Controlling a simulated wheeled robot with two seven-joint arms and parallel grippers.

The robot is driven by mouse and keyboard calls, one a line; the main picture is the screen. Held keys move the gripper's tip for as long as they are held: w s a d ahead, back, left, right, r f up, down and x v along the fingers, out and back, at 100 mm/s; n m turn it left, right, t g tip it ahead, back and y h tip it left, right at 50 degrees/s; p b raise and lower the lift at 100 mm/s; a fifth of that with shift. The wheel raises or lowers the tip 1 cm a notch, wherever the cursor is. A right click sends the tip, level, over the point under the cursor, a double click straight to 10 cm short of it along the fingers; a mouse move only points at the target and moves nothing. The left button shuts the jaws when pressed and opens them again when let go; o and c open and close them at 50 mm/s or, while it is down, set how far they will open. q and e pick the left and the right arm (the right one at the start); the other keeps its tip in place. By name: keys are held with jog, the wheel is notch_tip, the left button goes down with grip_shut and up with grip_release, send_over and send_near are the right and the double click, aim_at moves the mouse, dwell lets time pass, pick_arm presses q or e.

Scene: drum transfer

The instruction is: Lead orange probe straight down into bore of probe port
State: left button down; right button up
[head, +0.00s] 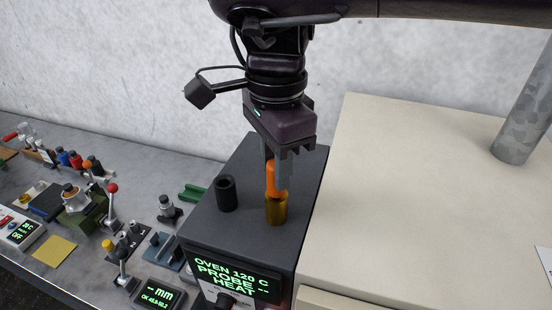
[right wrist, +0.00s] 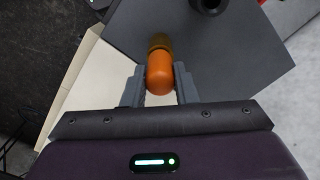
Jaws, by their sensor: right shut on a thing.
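My right gripper (head: 276,168) points down over the dark oven box and is shut on the orange probe (head: 271,182). In the right wrist view the orange probe (right wrist: 159,80) sits between the two grey fingers. The brass-coloured probe port (head: 277,211) stands upright on the oven top, directly below the probe. The port (right wrist: 158,42) also shows just beyond the probe in the right wrist view. The probe's lower end meets or overlaps the port's rim in the picture. I cannot tell whether its tip is inside the bore, which is hidden. My left gripper is not in view.
A black hollow cylinder (head: 226,194) stands on the oven top left of the port. The oven display (head: 232,274) reads "OVEN 120 C PROBE -- HEAT --". A large cream box (head: 400,200) adjoins on the right. The bench at left is crowded with small fixtures.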

jog(key=shift+f, duration=0.2)
dwell(0.3)
jog(key=o, duration=1.6)
jog(key=shift+o, duration=0.2)
jog(key=shift+r, duration=3.75)
